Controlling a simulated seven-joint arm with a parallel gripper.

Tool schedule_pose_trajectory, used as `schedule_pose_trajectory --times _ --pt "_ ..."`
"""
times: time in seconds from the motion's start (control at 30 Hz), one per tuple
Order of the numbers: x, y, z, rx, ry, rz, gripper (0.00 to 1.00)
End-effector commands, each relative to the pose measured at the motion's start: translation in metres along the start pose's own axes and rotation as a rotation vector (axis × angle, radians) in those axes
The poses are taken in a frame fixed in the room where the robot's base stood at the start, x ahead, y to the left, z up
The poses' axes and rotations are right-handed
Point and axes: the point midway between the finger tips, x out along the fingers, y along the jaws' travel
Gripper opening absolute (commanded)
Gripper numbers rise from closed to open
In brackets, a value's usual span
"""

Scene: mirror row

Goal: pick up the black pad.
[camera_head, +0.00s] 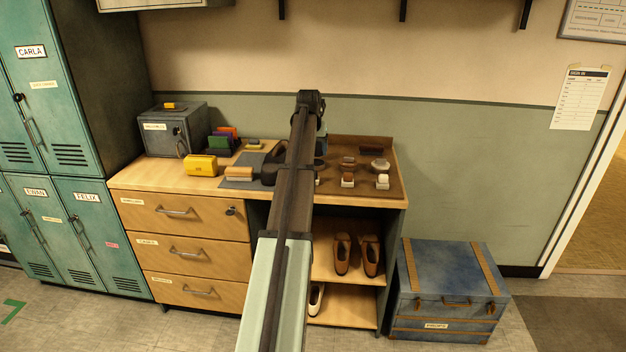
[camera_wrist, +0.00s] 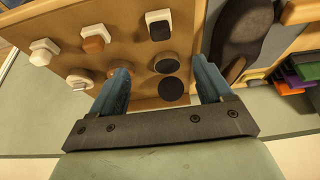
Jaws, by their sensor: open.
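My gripper (camera_wrist: 161,66) is open and empty, its two blue fingers pointing at the brown tray (camera_wrist: 205,15) on the bench. Three black-faced things show near or between the fingers in the wrist view: a flat black disc (camera_wrist: 170,88), a round dark-topped piece (camera_wrist: 168,62) just beyond it, and a white block with a black top (camera_wrist: 159,24) farther off. I cannot tell which one is the black pad. In the head view my arm crosses the tray (camera_head: 397,186) and hides its left part, and the gripper is mostly hidden.
In the tray are white blocks (camera_head: 382,181) and brown-topped ones (camera_head: 347,180). Beside it are a dark shoe (camera_wrist: 240,40), a yellow box (camera_head: 200,165), coloured cards (camera_head: 222,141) and a grey metal box (camera_head: 172,133). A blue trunk (camera_head: 450,275) stands right of the bench.

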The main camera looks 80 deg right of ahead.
Motion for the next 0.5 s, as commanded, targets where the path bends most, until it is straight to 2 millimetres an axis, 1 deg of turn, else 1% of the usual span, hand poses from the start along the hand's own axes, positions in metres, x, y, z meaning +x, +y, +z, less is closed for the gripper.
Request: schedule_pose_trajectory --times 0.03,0.17,0.4,0.5 --pt "0.003 0.000 0.003 0.002 -0.011 0.001 0.79" --pt "0.017 0.000 0.005 0.007 -0.016 0.001 0.79" --pt "0.059 0.000 0.006 0.006 -0.017 0.001 0.79" --pt "0.072 0.000 0.005 0.006 -0.015 0.001 0.79"
